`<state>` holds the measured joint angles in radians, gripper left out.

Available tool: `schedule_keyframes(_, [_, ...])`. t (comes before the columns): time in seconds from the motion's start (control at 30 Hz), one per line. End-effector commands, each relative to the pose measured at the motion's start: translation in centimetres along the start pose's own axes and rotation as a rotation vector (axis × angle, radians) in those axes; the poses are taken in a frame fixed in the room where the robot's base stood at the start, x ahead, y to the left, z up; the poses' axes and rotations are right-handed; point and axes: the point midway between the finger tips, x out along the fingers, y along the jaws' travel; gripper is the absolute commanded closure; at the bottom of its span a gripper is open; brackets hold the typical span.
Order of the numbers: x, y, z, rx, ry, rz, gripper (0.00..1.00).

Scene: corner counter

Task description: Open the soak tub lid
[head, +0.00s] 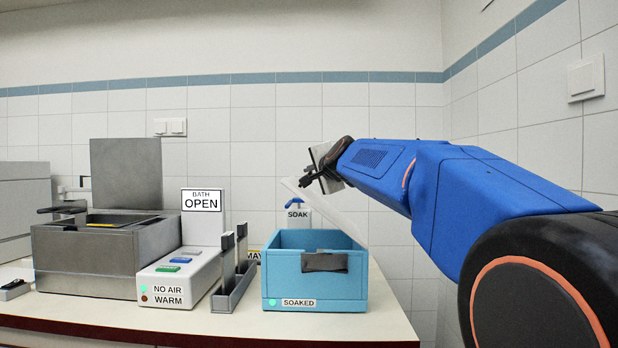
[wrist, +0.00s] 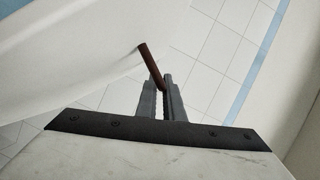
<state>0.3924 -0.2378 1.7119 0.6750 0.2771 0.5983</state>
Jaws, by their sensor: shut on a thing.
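The blue soak tub (head: 280,268) stands on the counter with a "SOAKED" label and a green light on its front. Its pale lid (head: 335,213) is raised and tilted, hinged at the tub's right side, so the top of the tub is uncovered. My gripper (head: 312,179) is at the lid's raised upper edge. In the wrist view my gripper (wrist: 160,85) is shut on a dark red-brown lid handle (wrist: 149,62), with the white lid (wrist: 80,60) filling the left. The tub's inside bottom is hidden.
Left of the tub stand a grey rack (head: 236,287), a white control box (head: 178,278) reading "NO AIR" and "WARM", and a grey metal bath (head: 90,262) with its lid upright. A "SOAK" sign (head: 297,214) is behind the tub. The tiled wall is behind and right.

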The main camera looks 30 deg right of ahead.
Motion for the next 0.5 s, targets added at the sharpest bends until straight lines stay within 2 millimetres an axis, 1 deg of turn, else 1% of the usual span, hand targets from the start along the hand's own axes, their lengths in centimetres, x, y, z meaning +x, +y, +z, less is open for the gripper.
schedule_keyframes(0.4, [-0.05, -0.07, -0.1, -0.001, 0.0, 0.0, 1.0])
schedule_keyframes(0.43, [-0.05, -0.07, -0.11, -0.001, 0.0, 0.0, 0.85])
schedule_keyframes(0.47, [-0.05, -0.07, -0.11, -0.001, 0.0, 0.0, 0.78])
schedule_keyframes(0.5, [-0.05, -0.06, -0.1, -0.001, 0.0, 0.0, 0.74])
